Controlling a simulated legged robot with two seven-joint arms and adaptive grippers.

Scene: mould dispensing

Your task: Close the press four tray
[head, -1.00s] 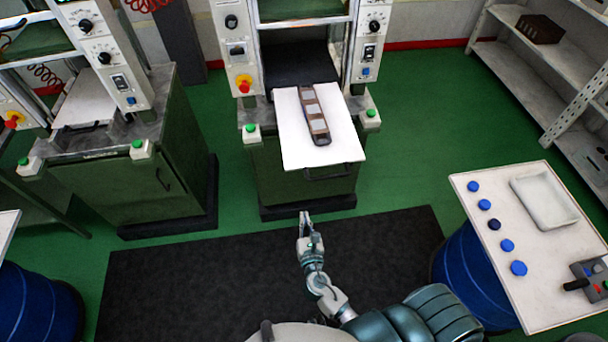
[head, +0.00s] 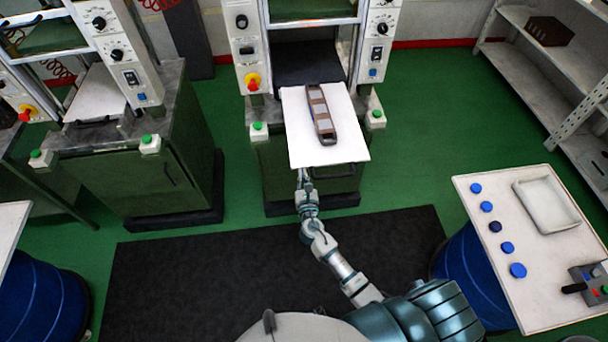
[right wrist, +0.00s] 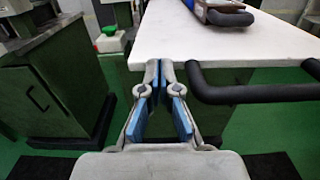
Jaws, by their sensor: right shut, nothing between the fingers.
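The white press tray (head: 324,149) is pulled out of the press in the middle of the head view. A brown mould (head: 321,114) with grey cavities lies on it. The tray's dark handle (head: 333,172) is at its front edge. In the right wrist view the white tray (right wrist: 220,44) and its black handle (right wrist: 250,94) are close, on the right. My right gripper (head: 302,174) is shut and empty at the tray's front left corner, left of the handle. Its blue-padded fingers (right wrist: 164,90) meet just before the tray edge; I cannot tell if they touch it. My left gripper is out of view.
Another press (head: 130,150) with a white tray (head: 97,98) stands on the left. A white table (head: 545,250) with blue caps, a shallow white tray (head: 545,200) and a control box (head: 590,285) is on the right. The dark mat (head: 200,285) is clear.

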